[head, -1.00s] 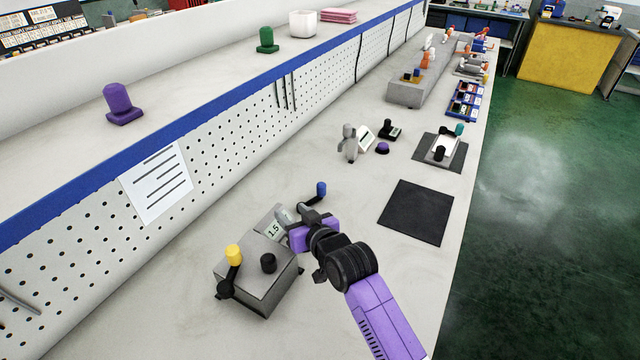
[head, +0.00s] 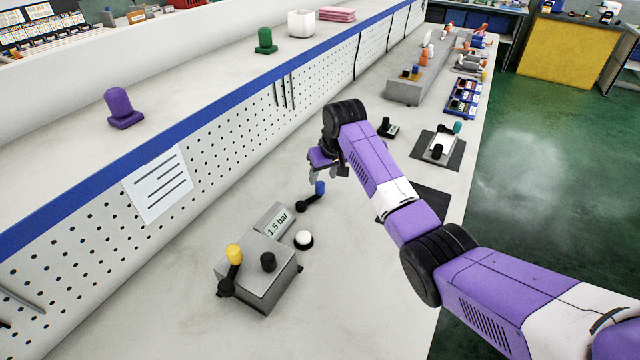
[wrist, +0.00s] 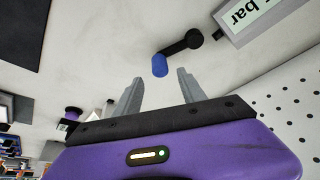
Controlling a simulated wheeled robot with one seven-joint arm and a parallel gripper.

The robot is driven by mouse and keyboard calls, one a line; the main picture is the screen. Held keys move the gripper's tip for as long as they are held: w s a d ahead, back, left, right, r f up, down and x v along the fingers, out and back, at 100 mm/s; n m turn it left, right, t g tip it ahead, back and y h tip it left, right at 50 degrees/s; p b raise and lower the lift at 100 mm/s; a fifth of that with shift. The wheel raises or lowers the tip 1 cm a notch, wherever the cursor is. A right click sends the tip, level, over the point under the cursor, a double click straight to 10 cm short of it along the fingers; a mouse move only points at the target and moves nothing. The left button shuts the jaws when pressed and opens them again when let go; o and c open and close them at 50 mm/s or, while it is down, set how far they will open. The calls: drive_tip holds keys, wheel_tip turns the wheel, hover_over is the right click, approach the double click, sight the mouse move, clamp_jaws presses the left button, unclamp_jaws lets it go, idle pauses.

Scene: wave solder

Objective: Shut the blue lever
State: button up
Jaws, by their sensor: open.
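The blue lever (head: 320,188) has a blue grip on a black arm and sits at the far end of the grey valve box. The arm slants from its pivot up and right to the grip in the head view. My gripper (head: 325,172) is above and just beyond the grip, open and empty. In the wrist view the blue lever (wrist: 160,66) lies just past the tips of my gripper (wrist: 160,78), in line with the gap between the fingers. I see no contact.
The grey box (head: 262,275) carries a yellow-gripped lever (head: 234,255), a black knob (head: 268,262) and a "1.5 bar" display (head: 276,226). A white button (head: 304,239) is beside it. The pegboard wall (head: 215,140) rises at the left. Bare bench lies in front.

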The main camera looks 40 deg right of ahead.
sight(320, 183)
drive_tip(key=shift+x, duration=2.95)
drive_tip(key=shift+c, duration=0.5)
clamp_jaws()
